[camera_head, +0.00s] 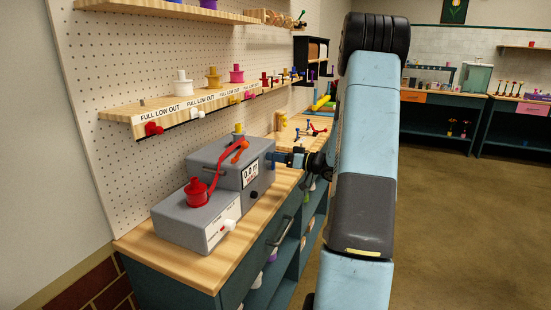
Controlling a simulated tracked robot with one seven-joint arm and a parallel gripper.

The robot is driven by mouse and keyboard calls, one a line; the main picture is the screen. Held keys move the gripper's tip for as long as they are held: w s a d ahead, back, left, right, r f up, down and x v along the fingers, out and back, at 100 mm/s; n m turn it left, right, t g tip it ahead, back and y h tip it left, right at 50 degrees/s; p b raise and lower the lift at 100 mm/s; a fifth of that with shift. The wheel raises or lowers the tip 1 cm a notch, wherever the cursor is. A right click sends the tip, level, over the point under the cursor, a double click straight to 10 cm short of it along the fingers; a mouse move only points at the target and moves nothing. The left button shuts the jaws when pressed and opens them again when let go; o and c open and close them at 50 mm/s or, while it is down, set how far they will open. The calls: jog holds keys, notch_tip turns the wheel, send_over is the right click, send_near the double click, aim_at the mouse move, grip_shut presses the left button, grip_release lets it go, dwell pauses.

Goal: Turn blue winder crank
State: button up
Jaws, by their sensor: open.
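The grey winder (217,163) stands on the wooden bench top, with a dial reading about 0.0 m on its face. A red ribbon (217,165) runs over it from a red spool (197,191). A small blue part (298,160), likely the crank, shows at the winder's right side, close to my gripper. My gripper (284,158) is open and comes in from the right, with its fingers at the winder's right side. The fingers and the blue part overlap in view, so I cannot tell whether they touch. The rest of the crank is hidden.
A shelf (190,104) labelled FULL LOW OUT holds several coloured spools on the pegboard (130,65) behind. The bench top (190,262) is clear at the front. Open floor (450,230) lies to the right.

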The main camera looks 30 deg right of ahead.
jog(key=shift+c, duration=0.4)
grip_shut()
jog(key=shift+a, duration=0.25)
jog(key=shift+d, duration=0.15)
jog(key=shift+w+d+m, duration=0.1)
jog(key=shift+d+m, duration=0.05)
jog(key=shift+m, duration=0.25)
